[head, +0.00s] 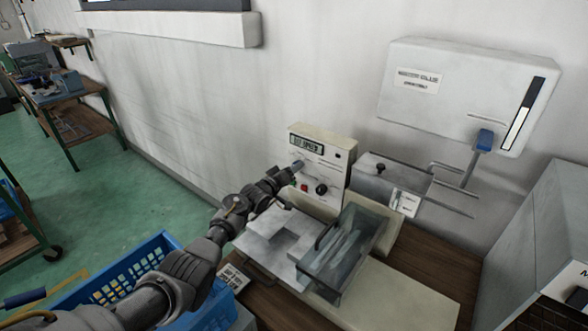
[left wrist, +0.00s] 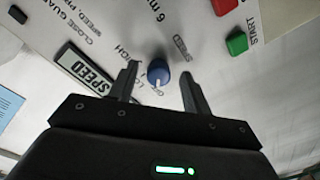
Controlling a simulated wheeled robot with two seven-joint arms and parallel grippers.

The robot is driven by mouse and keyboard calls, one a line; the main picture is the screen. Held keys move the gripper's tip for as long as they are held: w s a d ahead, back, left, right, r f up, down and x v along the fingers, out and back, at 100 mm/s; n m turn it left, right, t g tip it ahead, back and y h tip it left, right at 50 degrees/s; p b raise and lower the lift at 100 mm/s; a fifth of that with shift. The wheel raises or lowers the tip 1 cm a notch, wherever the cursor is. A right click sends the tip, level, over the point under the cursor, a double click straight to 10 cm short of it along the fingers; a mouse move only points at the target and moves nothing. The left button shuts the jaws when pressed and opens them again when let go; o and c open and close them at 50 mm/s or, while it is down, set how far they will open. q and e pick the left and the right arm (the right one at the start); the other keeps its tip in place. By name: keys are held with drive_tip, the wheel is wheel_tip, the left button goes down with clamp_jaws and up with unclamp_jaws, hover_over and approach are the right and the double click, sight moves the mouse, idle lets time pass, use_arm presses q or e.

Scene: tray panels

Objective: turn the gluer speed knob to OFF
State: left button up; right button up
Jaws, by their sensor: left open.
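The gluer speed knob is a small round blue knob (left wrist: 158,72) on the pale panel, with SPEED lettering beside it. A white mark shows on its lower side in the left wrist view; I cannot tell clearly which label it points at. The knob also shows in the head view (head: 297,165), partly behind my gripper. My left gripper (left wrist: 159,76) is open, with one finger on each side of the knob and a visible gap to both. In the head view my left gripper (head: 284,178) is close to the panel. My right gripper is not in view.
The gluer panel (head: 331,176) also has a display (left wrist: 84,70), a red button (left wrist: 224,6), a green START button (left wrist: 237,43) and a black knob (head: 321,189). A clear guard (head: 350,252) stands in front. A blue crate (head: 125,278) is below my left arm.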

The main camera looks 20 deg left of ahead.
use_arm(q)
drive_tip(key=p+v, duration=0.9)
drive_tip(key=v, duration=0.1)
drive_tip(key=shift+s, duration=0.2)
